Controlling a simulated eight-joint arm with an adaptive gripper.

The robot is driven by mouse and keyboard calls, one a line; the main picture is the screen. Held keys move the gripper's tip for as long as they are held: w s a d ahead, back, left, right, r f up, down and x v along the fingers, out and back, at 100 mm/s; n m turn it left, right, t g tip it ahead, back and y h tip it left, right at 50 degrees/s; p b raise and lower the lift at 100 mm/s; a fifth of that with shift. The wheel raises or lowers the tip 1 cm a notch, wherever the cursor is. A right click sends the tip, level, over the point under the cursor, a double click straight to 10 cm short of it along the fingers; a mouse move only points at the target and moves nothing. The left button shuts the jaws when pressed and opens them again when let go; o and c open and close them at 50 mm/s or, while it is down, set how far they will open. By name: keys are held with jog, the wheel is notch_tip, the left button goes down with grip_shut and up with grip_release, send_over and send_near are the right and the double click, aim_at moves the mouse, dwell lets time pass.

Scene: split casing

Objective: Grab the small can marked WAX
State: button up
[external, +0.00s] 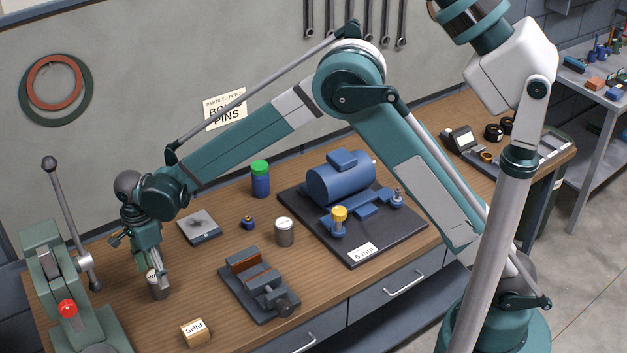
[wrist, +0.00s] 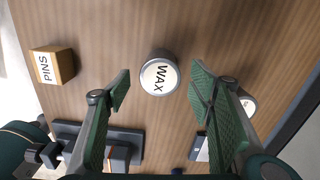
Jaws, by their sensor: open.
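The small can marked WAX (wrist: 158,77) stands upright on the wooden bench, its white lid facing my wrist camera. In the wrist view it shows between my two green fingertips, with a gap on each side. In the external view the can (external: 157,289) is low at the left, partly hidden by my gripper (external: 158,268). My gripper (wrist: 160,86) is open and empty, pointing down at the can. I cannot tell exactly how far the tips reach down beside it.
A PINS box (wrist: 52,66) and a vise (external: 262,283) are nearby. Another pale-lidded can (wrist: 247,103) is partly behind my right finger. A lever press (external: 62,285) stands left. A grey plate (external: 199,227) and a white-lidded can (external: 284,232) stand farther right.

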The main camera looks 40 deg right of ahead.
jog(key=shift+f, duration=0.45)
jog(key=shift+a+f, duration=0.15)
jog(key=shift+f, duration=2.45)
jog(key=c, duration=1.1)
